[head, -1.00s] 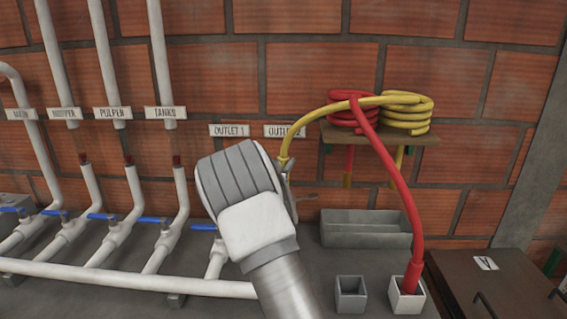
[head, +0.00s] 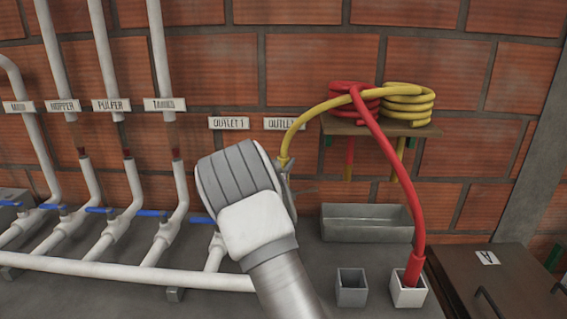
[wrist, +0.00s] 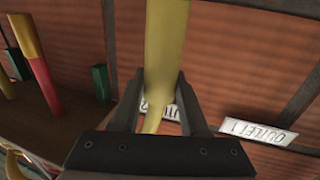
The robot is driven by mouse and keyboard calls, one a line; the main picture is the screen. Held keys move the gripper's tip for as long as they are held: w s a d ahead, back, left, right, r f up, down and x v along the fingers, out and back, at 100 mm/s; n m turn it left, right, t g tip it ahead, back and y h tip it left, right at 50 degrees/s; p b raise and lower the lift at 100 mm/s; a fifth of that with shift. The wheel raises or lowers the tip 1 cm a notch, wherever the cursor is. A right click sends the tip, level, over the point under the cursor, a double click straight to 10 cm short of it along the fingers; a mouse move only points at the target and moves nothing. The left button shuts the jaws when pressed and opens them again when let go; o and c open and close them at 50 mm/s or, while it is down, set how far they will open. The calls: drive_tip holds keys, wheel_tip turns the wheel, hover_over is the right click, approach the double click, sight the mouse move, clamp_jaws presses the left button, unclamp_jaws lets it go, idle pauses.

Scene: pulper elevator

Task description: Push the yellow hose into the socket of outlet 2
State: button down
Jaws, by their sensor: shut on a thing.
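The yellow hose (head: 328,108) arcs from the coil on the shelf down to my gripper. In the wrist view the hose (wrist: 166,50) runs between the two fingers of my gripper (wrist: 162,105), which is shut on it. In the head view my gripper (head: 284,172) is mostly hidden behind my wrist. The hose's free end is hidden there. The outlet 2 label (head: 284,124) is on the brick wall just behind the hose, partly covered by it. The outlet 2 socket is hidden behind my arm and gripper.
A red hose (head: 395,170) hangs from the shelf (head: 345,128) into a light square box (head: 408,291). An empty grey square box (head: 351,290) stands beside it, with a grey trough (head: 366,233) behind. White pipes (head: 150,284) with blue valve handles fill the left. The outlet 1 label (head: 229,123) is on the wall.

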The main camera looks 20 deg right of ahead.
drive_tip(key=shift+f+b, duration=0.5)
drive_tip(key=shift+f, duration=0.15)
drive_tip(key=shift+c, duration=1.7)
unclamp_jaws()
drive_tip(key=shift+s+a, duration=0.1)
drive_tip(key=v, duration=1.7)
drive_tip(key=shift+p, duration=0.3)
drive_tip(key=shift+s, duration=0.1)
